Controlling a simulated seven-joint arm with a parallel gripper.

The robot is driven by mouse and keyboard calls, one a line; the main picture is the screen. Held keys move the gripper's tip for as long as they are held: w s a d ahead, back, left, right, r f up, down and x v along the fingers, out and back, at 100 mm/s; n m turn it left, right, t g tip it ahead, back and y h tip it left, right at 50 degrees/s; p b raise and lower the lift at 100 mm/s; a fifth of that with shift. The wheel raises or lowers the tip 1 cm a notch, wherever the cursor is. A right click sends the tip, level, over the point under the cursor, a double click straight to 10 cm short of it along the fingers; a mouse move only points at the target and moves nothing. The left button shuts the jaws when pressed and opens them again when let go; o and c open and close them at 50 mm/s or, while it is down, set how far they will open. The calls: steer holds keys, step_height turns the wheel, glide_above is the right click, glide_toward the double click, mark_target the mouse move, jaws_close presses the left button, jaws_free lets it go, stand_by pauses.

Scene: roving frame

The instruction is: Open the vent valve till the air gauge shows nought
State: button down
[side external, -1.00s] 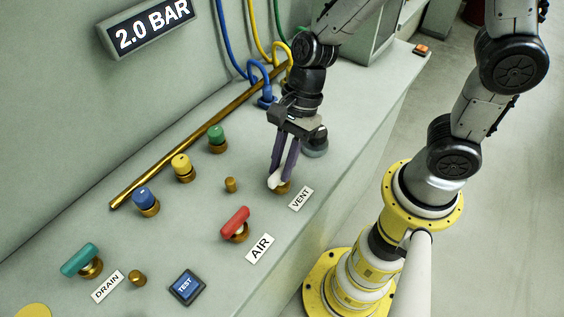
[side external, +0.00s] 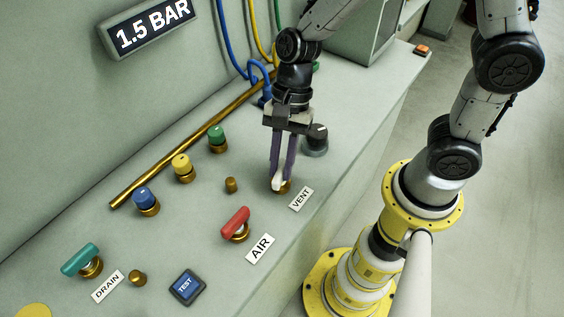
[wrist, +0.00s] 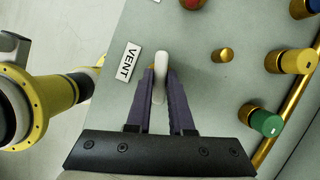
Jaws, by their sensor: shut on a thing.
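The air gauge (side external: 151,24) on the back wall reads 1.5 BAR. The vent valve (side external: 277,183) has a white handle on a brass base, beside the VENT label (side external: 301,199). My gripper (side external: 281,176) points down at it, its two purple fingers shut on the white handle. In the wrist view the white handle (wrist: 160,78) stands between the fingertips, pointing away from the gripper, with the VENT label (wrist: 128,62) to its left. The fingers hide part of the handle and its base.
The red AIR valve (side external: 235,221) is nearest, and the teal DRAIN valve (side external: 80,260) is farther left. Blue (side external: 145,200), yellow (side external: 182,167) and green (side external: 217,138) knobs line the brass pipe (side external: 190,142). A blue TEST button (side external: 187,287) sits in front. A small brass stub (side external: 231,185) stands left of the vent valve.

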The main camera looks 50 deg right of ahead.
steer(key=n+g, duration=0.1)
steer(key=n, duration=0.2)
steer(key=shift+w+n+h, duration=0.1)
steer(key=shift+n+h, duration=0.2)
steer(key=shift+n, duration=0.1)
steer(key=n+g+h, duration=0.1)
steer(key=n, duration=0.2)
steer(key=shift+a+n, duration=0.15)
steer(key=shift+n, duration=0.15)
steer(key=n+g+h, duration=0.1)
steer(key=n, duration=0.2)
steer(key=shift+w+a+n, duration=0.1)
steer(key=shift+n, duration=0.2)
steer(key=shift+n+h, duration=0.8)
steer(key=shift+n, duration=0.8)
steer(key=c, duration=0.8)
jaws_free()
steer(key=v, duration=1.4)
